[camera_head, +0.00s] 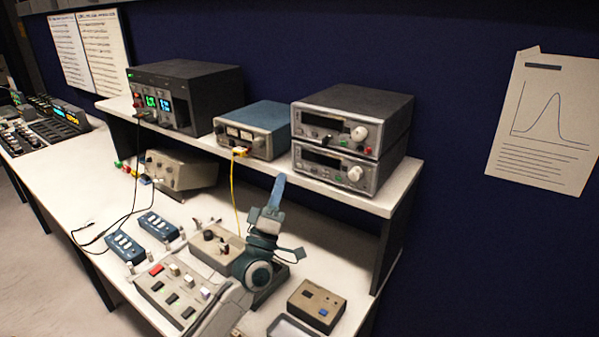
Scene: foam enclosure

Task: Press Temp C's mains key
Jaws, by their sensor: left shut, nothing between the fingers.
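No label reading Temp C is legible, so I cannot tell which unit it is. Two stacked grey-faced instruments stand at the right of the shelf: the upper one (338,126) and the lower one (336,167), each with a dark display, a white knob and small keys. My left gripper (280,180) is shut and empty, its blue fingers pointing up and away. My right gripper is not in view.
Below are a grey box (182,170), blue switch boxes (125,245), a button panel (178,297) and a brown box (316,305). A yellow cable hangs from the blue unit.

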